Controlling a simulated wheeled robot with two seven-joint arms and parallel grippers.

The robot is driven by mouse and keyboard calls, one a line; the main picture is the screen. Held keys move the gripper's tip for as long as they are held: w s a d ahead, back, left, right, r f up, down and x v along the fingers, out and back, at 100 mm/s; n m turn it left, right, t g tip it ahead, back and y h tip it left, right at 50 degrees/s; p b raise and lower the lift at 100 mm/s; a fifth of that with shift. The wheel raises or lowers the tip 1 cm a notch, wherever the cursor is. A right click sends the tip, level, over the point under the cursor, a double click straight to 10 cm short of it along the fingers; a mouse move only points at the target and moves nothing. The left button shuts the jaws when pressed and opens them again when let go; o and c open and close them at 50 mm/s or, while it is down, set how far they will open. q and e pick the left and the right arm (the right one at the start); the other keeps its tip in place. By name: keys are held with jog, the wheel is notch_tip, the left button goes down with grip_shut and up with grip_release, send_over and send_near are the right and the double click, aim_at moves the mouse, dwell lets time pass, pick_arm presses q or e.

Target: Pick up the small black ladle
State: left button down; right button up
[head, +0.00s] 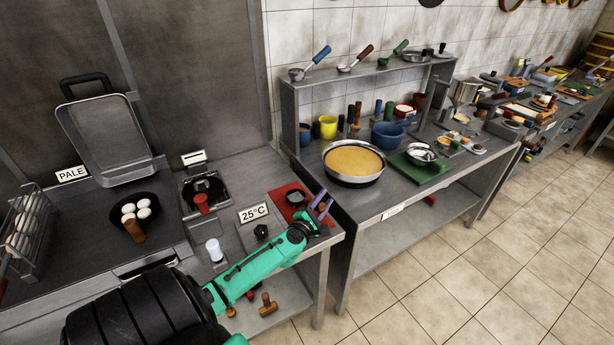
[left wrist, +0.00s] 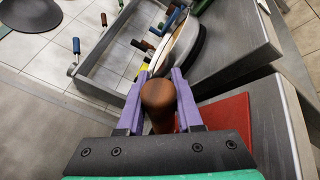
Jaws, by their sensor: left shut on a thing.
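A small black cup-shaped bowl (head: 295,197), which looks like the small black ladle's bowl, is at the red mat (head: 277,199) on the near counter. My left gripper (head: 321,203) is at the mat's right side, with its purple fingers shut on a brown wooden handle. In the left wrist view this round handle (left wrist: 158,97) stands between the fingers (left wrist: 158,100), its end toward the camera. The join between handle and bowl is hidden, and I cannot tell whether the bowl touches the mat. My right gripper is not in view.
A "25°C" sign (head: 253,213) and a small black knob (head: 261,231) stand left of the mat. A black pan (head: 150,203) with several eggs is farther left. A wide pan of yellow food (head: 354,162) stands on the counter across the gap. Several ladles lie on the shelf (head: 375,68).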

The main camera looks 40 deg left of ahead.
pick_arm(q)
jog(key=shift+r, duration=0.15)
notch_tip(320, 180, up, 20)
jog(key=p, duration=0.9)
jog(key=c, duration=1.4)
grip_release()
grip_shut()
